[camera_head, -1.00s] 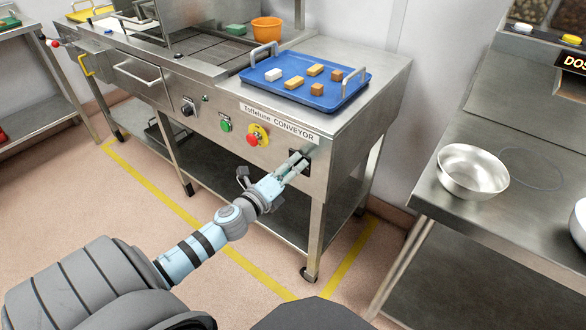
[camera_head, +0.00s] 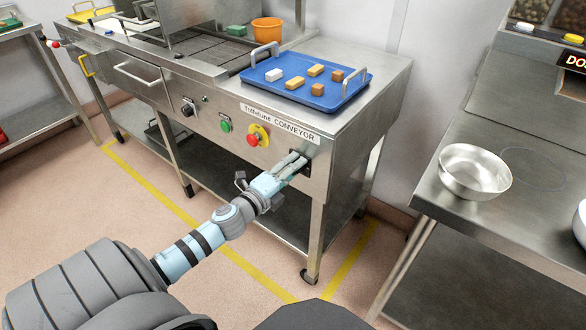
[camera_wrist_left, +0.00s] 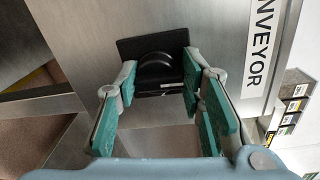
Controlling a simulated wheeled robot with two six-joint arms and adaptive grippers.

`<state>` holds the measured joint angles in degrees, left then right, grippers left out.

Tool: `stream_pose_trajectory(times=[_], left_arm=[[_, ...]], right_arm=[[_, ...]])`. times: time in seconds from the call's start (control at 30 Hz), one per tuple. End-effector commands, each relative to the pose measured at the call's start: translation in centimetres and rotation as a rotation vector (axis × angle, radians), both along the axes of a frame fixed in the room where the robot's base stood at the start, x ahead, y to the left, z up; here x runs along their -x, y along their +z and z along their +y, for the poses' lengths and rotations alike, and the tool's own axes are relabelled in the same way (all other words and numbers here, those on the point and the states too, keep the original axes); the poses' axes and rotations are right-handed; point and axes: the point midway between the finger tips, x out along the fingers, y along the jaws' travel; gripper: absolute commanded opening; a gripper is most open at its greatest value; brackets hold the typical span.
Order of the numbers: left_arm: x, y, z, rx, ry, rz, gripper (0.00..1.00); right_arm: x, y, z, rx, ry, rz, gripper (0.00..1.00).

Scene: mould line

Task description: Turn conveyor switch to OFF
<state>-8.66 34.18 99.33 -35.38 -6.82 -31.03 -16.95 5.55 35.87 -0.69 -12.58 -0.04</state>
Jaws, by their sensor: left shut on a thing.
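The conveyor switch (camera_head: 306,166) is a dark knob on a black square plate at the right end of the steel front panel, below the "CONVEYOR" label (camera_head: 280,123). In the left wrist view the black plate (camera_wrist_left: 135,47) and its rounded knob (camera_wrist_left: 155,64) lie ahead, between my fingertips. My left gripper (camera_head: 297,162) reaches the switch and is shut on its knob; its green-padded fingers stand on either side in the left wrist view (camera_wrist_left: 160,78). The fingers partly hide the switch in the head view, and I cannot read its setting. My right gripper is not in view.
Left along the panel are a red button on a yellow base (camera_head: 254,138), a green button (camera_head: 225,126) and a black knob (camera_head: 187,110). A blue tray (camera_head: 325,101) with several small blocks lies above. A steel table with a bowl (camera_head: 474,172) stands right.

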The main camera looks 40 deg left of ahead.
Motion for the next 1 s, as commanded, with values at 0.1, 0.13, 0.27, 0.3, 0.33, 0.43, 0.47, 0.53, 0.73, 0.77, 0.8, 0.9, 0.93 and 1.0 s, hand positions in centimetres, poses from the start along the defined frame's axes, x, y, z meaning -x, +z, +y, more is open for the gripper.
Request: stream_pose_trajectory(times=[0.1, 0.13, 0.27, 0.3, 0.33, 0.43, 0.47, 0.53, 0.73, 0.77, 0.8, 0.9, 0.93, 1.0], left_arm=[[0.2, -0.6, 0.1, 0.001, 0.005, 0.012, 0.07], [0.2, -0.6, 0.1, 0.001, 0.005, 0.012, 0.4], [0.2, -0.5, 0.1, 0.001, 0.004, 0.009, 0.51], [0.1, -0.4, 0.1, 0.001, 0.004, 0.008, 0.51], [0.1, -0.4, 0.1, 0.002, 0.003, 0.008, 0.51], [0.1, -0.3, 0.0, 0.002, 0.001, 0.006, 0.51], [0.1, -0.3, 0.0, 0.001, 0.001, 0.006, 0.51], [0.2, -0.3, 0.0, 0.0, 0.001, 0.006, 0.51], [2.3, -0.2, 0.0, -0.005, -0.001, 0.009, 0.51], [2.9, -0.2, -0.1, -0.005, -0.002, 0.008, 0.51], [4.0, -0.2, 0.0, -0.009, -0.001, 0.013, 0.51], [6.9, -0.1, -0.1, -0.008, -0.003, 0.015, 0.51], [7.8, 0.0, -0.2, -0.005, -0.005, 0.012, 0.51], [9.5, 0.1, -0.2, -0.006, -0.002, 0.014, 0.51]], right_arm=[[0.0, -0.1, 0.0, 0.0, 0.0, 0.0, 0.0], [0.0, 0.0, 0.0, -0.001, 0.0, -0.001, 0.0], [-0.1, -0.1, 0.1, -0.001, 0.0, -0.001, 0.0], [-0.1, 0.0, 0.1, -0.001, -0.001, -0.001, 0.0], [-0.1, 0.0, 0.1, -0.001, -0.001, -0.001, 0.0], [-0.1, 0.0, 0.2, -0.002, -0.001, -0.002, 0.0], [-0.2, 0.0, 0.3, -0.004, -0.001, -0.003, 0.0], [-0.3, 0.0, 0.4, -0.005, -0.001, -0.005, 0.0], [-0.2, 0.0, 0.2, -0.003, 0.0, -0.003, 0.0], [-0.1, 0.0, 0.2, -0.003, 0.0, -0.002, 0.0], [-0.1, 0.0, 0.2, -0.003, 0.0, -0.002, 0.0], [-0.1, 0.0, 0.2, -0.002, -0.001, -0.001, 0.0], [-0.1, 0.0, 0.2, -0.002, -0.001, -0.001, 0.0], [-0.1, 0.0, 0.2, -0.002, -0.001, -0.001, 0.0]])
